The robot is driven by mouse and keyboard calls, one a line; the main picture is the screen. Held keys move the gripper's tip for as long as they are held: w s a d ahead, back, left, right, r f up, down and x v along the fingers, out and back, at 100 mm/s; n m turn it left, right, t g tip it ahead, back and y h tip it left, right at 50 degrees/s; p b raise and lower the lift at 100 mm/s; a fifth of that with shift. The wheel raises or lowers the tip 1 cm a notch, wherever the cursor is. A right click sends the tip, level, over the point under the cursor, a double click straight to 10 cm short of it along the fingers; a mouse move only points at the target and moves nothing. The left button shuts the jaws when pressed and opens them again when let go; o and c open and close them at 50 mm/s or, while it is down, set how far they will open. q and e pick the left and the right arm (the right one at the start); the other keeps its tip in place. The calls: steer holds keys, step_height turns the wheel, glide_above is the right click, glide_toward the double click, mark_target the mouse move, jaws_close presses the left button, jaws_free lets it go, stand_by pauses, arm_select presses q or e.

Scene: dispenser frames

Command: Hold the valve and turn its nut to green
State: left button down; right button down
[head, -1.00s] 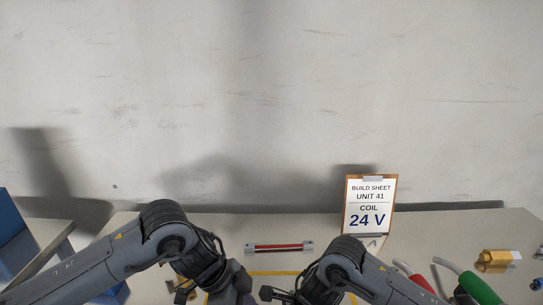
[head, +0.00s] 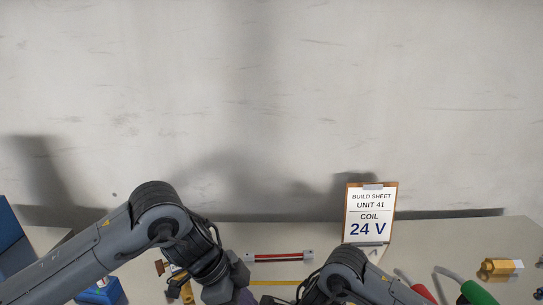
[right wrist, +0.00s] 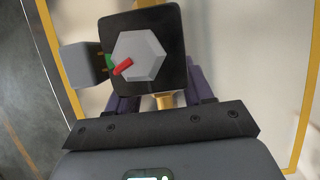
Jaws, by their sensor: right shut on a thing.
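In the right wrist view the valve (right wrist: 137,88) shows its black square block from above, with a grey hexagonal nut (right wrist: 146,62) in the middle. A red pointer (right wrist: 123,67) on the nut points to the lower left. A green patch (right wrist: 110,62) shows at the block's left edge, beside a grey block (right wrist: 84,66). A brass stem (right wrist: 164,102) comes out below. My right gripper (right wrist: 162,97) is shut on the valve, its purple fingers on either side. My left gripper (head: 243,296) is mostly cut off at the bottom of the head view; its fingertips are hidden.
Brass fittings (head: 500,267) and red and green handles (head: 478,292) lie at right. A blue item (head: 100,291) is at left. Yellow lines (right wrist: 308,90) mark the bench.

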arm_select(q)
steer(key=shift+s+d+f+n+t+y, duration=0.4)
steer(key=shift+f+n, duration=0.55)
steer(key=shift+n, duration=3.1)
steer(key=shift+s+d+f+n+t+y, duration=0.2)
steer(key=shift+s+f+n+y, duration=0.5)
steer(key=shift+n, duration=3.3)
steer(key=shift+s+d+f+n+t+y, duration=0.1)
steer(key=shift+s+d+f+n+y, duration=0.75)
steer(key=shift+n, duration=3.2)
steer(key=shift+w+a+f+h, duration=0.1)
steer(key=shift+w+f+h, duration=0.05)
steer(key=shift+w, duration=0.25)
steer(key=shift+w+a+f+h, duration=0.1)
steer(key=shift+w, duration=0.3)
